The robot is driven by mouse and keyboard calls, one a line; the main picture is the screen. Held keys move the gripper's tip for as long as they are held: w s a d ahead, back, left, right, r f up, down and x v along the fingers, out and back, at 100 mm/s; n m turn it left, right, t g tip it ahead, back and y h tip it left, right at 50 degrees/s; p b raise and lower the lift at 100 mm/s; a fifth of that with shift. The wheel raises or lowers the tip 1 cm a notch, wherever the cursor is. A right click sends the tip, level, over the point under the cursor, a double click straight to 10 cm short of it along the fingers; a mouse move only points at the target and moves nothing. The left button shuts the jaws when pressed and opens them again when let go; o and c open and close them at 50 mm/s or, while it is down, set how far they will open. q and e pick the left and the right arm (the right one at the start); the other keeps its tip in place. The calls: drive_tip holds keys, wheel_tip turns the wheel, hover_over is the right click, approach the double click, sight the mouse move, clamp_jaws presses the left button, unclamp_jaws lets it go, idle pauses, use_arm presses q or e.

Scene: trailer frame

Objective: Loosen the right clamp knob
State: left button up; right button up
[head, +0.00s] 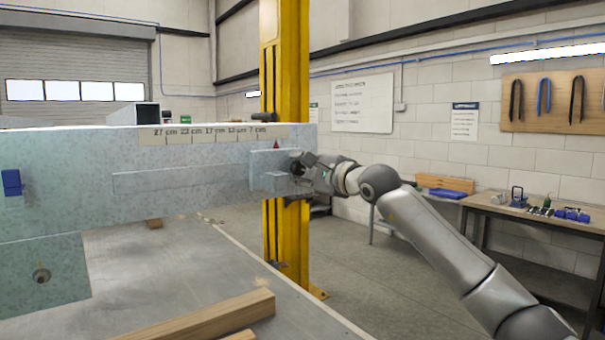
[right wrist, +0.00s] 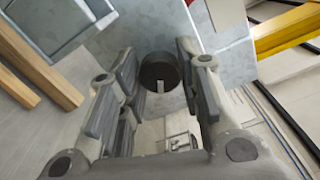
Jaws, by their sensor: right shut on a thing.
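The clamp knob is a dark round knob (right wrist: 159,72) with a small pale mark on its rim. It sits between the two pads of my right gripper in the right wrist view, and the gripper is shut on it. In the head view my right gripper (head: 300,168) reaches in from the right to the clamp block (head: 268,182) at the right end of the grey metal beam (head: 70,160). There the knob is mostly hidden by the fingers. A small red pointer (head: 276,145) stands above the block, under the scale strip (head: 205,134). My left gripper is not in view.
A yellow post (head: 287,235) stands just behind the clamp. Wooden bars (head: 205,318) lie on the grey table surface in front. A workbench (head: 530,212) with small tools stands at the right wall. Open floor lies between.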

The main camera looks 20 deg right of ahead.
drive_tip(key=n, duration=0.5)
drive_tip(key=shift+n, duration=0.3)
drive_tip(key=n, duration=0.5)
drive_tip(key=shift+f+p, duration=0.15)
drive_tip(key=shift+p, duration=0.25)
drive_tip(key=shift+n, duration=0.4)
drive_tip(key=o, duration=1)
drive_tip(key=shift+o, duration=0.2)
drive_tip(key=v, duration=1.2)
